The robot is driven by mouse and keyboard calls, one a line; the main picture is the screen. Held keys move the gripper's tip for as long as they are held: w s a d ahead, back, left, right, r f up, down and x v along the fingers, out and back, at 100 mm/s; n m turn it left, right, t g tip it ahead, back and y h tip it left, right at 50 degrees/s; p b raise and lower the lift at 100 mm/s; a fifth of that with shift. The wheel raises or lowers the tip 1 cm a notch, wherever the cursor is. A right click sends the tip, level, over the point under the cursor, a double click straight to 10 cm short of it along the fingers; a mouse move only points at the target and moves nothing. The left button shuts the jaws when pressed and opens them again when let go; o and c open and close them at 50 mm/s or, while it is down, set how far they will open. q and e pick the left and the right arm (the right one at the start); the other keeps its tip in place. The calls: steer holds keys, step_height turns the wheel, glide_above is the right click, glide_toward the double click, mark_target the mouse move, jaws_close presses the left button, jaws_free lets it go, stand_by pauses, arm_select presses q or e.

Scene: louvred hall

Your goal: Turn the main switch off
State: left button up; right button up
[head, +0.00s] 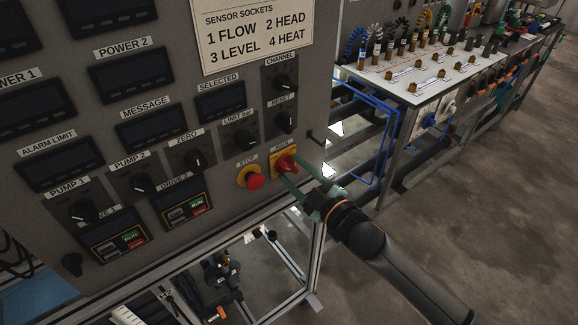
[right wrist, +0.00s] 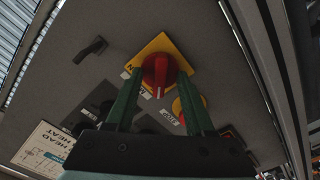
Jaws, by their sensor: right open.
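The main switch is a red rotary knob (head: 287,163) on a yellow square plate (head: 275,171), under a MAIN label at the panel's lower right. In the right wrist view the knob (right wrist: 157,72) carries a white mark pointing toward the picture's bottom. My right gripper (head: 289,171) is open, its green fingers reaching to the panel. In the right wrist view its fingertips (right wrist: 160,77) lie on either side of the knob; contact is unclear. My left gripper is not in view.
A red stop button (head: 256,181) on yellow sits just left of the switch. A bench (head: 420,92) with connectors stands at the right.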

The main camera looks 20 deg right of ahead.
steer(key=v, duration=0.7)
stand_by(0.3)
